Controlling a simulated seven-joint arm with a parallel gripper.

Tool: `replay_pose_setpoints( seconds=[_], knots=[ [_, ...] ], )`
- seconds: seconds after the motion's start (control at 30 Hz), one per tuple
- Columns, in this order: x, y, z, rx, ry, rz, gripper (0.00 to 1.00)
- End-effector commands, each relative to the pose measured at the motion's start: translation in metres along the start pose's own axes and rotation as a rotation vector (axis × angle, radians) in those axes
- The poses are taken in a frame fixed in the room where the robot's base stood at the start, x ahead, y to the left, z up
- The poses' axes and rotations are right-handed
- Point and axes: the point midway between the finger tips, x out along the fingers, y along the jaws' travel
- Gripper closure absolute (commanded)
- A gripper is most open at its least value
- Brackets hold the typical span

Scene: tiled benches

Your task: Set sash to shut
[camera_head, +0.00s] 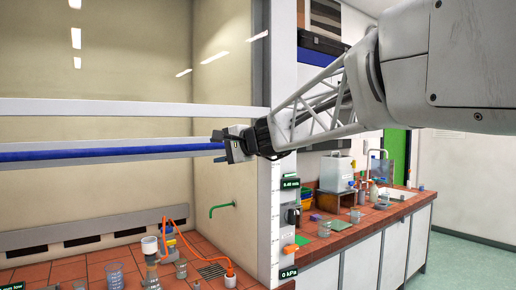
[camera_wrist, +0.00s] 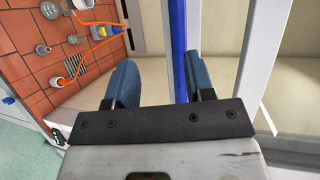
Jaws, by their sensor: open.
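The fume hood sash (camera_head: 120,108) is raised, with a wide opening below its lower edge. A blue handle bar (camera_head: 90,153) runs along the sash's lower edge. My gripper (camera_head: 221,147) is at the right end of this bar. In the wrist view, my gripper (camera_wrist: 164,62) is open, with one blue-grey finger on each side of the blue bar (camera_wrist: 179,45). The bar appears nearer the right finger; I cannot tell whether it touches. The gripper hides part of the bar's right end.
Inside the hood stand glassware (camera_head: 115,274) and an orange hose (camera_head: 205,262) on the tiled worktop. The hood's white right post (camera_head: 283,75) stands close to my gripper. A tiled side bench (camera_head: 345,240) with several items is at the right.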

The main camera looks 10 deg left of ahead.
Motion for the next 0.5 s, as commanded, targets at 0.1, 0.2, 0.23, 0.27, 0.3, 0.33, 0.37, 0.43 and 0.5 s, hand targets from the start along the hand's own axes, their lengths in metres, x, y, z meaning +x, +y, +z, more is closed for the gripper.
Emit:
replay_pose_setpoints(
  seconds=[0.1, 0.2, 0.23, 0.27, 0.3, 0.33, 0.37, 0.43, 0.5],
  knots=[
    [0.016, -0.015, -0.002, 0.027, -0.010, -0.040, 0.51],
    [0.021, -0.020, -0.002, 0.038, -0.012, -0.055, 0.51],
    [0.021, -0.020, -0.003, 0.039, -0.012, -0.057, 0.51],
    [0.021, -0.021, -0.003, 0.040, -0.012, -0.057, 0.51],
    [0.021, -0.021, -0.003, 0.040, -0.012, -0.057, 0.51],
    [0.021, -0.021, -0.003, 0.040, -0.012, -0.057, 0.51],
    [0.021, -0.021, -0.003, 0.039, -0.012, -0.057, 0.51],
    [0.021, -0.021, -0.002, 0.039, -0.012, -0.057, 0.51],
    [0.021, -0.020, -0.002, 0.039, -0.012, -0.056, 0.51]
  ],
)
